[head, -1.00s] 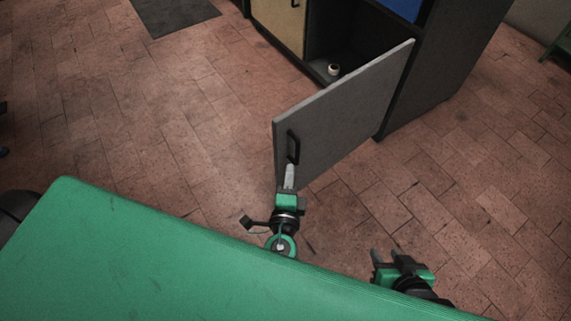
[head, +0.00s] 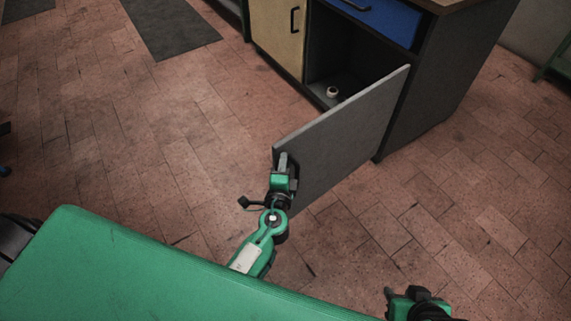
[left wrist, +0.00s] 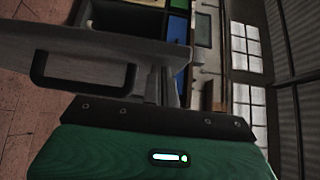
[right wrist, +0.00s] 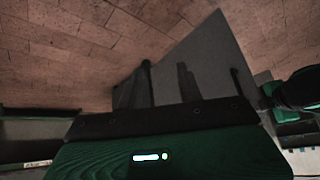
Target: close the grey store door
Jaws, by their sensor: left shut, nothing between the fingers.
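The grey store door (head: 345,135) stands wide open, swung out from the cabinet towards me. My left gripper (head: 283,158) is shut and empty, in front of the door's free edge near its top corner. Whether it touches the door is unclear. My right gripper (head: 392,296) is low at the bottom right, away from the door. Its fingers (right wrist: 165,88) are apart and empty in the right wrist view.
The cabinet has a yellow door (head: 278,38), a blue drawer (head: 380,18) and an open dark compartment holding a small pale object (head: 332,92). My green body covers the lower left. The brick floor (head: 190,130) is clear around the door. A dark mat (head: 170,28) lies behind.

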